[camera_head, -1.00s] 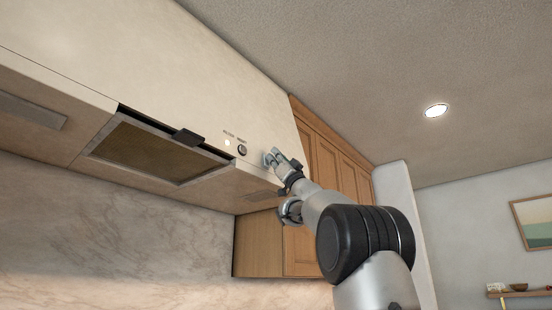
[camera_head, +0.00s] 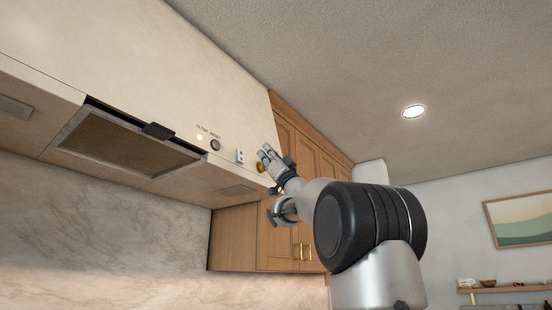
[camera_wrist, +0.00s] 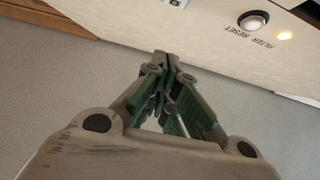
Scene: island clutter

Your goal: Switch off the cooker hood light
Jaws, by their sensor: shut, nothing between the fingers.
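The cooker hood (camera_head: 150,70) has a cream front panel. A brass-coloured knob (camera_head: 261,168) shows right of the switch, partly behind my gripper (camera_head: 265,152). My gripper is shut and empty, just right of the switch in the head view. In the wrist view the fingertips (camera_wrist: 163,58) point towards the panel's edge; the switch (camera_wrist: 176,3) is cut off at the top. The switch's position and any contact are unclear. The underside light panel (camera_head: 238,190) looks grey.
A dark-handled filter (camera_head: 130,145) is in the hood's underside. Wooden cabinets (camera_head: 300,150) stand close behind my gripper. A marble wall (camera_head: 100,220) is below the hood. Open room lies to the right, with a ceiling lamp (camera_head: 413,111) and a shelf (camera_head: 500,288).

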